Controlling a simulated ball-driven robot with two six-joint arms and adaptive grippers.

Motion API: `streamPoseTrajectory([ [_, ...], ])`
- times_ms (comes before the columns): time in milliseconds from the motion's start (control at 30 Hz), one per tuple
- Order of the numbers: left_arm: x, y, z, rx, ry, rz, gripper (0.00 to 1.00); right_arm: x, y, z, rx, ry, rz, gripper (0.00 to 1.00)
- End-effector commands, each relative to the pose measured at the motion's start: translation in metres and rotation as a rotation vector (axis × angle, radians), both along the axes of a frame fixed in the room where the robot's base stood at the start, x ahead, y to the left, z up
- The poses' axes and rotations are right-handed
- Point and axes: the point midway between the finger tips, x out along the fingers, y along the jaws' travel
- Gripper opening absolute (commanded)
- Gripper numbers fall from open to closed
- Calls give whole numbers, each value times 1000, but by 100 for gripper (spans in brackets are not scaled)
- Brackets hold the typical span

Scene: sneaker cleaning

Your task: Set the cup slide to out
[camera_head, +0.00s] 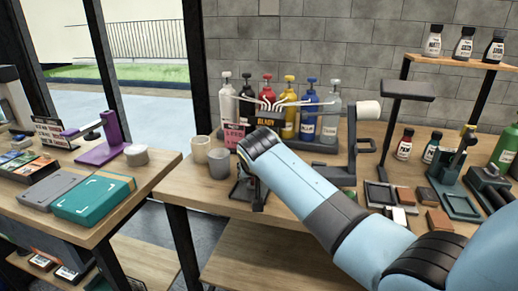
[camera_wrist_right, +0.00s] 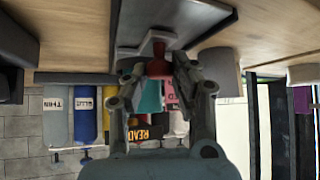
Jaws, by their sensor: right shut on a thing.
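The cup slide is mostly hidden behind my right arm and gripper in the head view. In the head view the same gripper (camera_head: 250,192) is low over the front of the bench, just right of a grey cup (camera_head: 219,164). Whether the slide is in or out cannot be told. My left gripper is not in view.
A beige cup (camera_head: 201,148) stands behind the grey one. Several pump bottles, including a blue one (camera_head: 308,118), line the back behind a rack with a dark "READY" sign (camera_head: 267,122). Brushes and blocks crowd the right. A side table (camera_head: 158,170) stands at the left.

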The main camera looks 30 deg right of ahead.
Motion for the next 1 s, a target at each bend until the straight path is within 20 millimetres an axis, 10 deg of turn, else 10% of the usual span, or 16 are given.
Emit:
streamPoseTrajectory([
  [300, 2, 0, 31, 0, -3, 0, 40, -33, 39, 2, 1, -1, 0, 0],
  [867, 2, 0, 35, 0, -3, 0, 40, -42, 50, -1, 2, 0, 0, 0],
  [900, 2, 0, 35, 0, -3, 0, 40, -42, 50, -1, 3, 0, 0, 28],
  [1000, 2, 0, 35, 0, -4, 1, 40, -42, 50, -1, 2, 1, 0, 41],
])
